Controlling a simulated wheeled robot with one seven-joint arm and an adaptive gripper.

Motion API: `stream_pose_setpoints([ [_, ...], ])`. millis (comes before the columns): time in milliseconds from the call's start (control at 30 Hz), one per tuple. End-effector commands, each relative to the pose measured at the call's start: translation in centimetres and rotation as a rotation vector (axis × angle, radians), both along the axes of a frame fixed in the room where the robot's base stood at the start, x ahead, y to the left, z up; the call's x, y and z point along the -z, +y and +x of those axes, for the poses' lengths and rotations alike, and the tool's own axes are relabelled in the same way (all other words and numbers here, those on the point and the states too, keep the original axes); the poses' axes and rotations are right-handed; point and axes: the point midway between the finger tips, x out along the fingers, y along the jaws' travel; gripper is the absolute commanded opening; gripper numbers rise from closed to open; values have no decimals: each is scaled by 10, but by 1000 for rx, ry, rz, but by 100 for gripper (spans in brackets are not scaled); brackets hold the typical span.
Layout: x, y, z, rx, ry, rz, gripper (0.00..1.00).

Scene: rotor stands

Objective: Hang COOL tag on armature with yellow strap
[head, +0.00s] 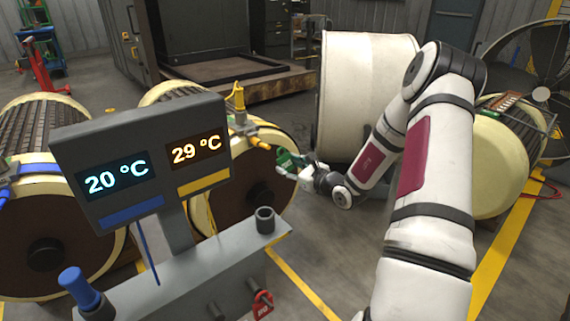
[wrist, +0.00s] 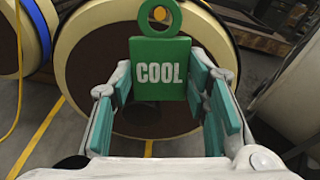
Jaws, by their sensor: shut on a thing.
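My gripper (head: 298,168) is shut on the green COOL tag (head: 287,158). In the wrist view the tag (wrist: 160,72) stands upright between the fingertips (wrist: 160,86), its ring at the top. The armature with the yellow strap (head: 262,185) is behind the display post, to the left of my gripper. Its yellow strap (head: 270,134) ends in a yellow peg close to the tag. In the wrist view its brown end face (wrist: 90,62) fills the background, and something yellow shows through the ring. I cannot tell whether the ring is around the peg.
A display (head: 140,160) reads 20 °C over a blue bar and 29 °C over a yellow bar. A red tag (head: 262,304) hangs on its grey stand (head: 200,275). A blue-strapped armature (head: 45,215) is at left, another (head: 500,165) at right. A cream drum (head: 350,85) stands behind my gripper.

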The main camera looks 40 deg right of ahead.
Motion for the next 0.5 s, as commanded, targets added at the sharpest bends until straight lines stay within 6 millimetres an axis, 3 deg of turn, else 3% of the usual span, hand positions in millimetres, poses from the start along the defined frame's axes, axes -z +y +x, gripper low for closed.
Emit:
stream_pose_setpoints([
  [500,7,1,29,-1,-2,-1,14],
])
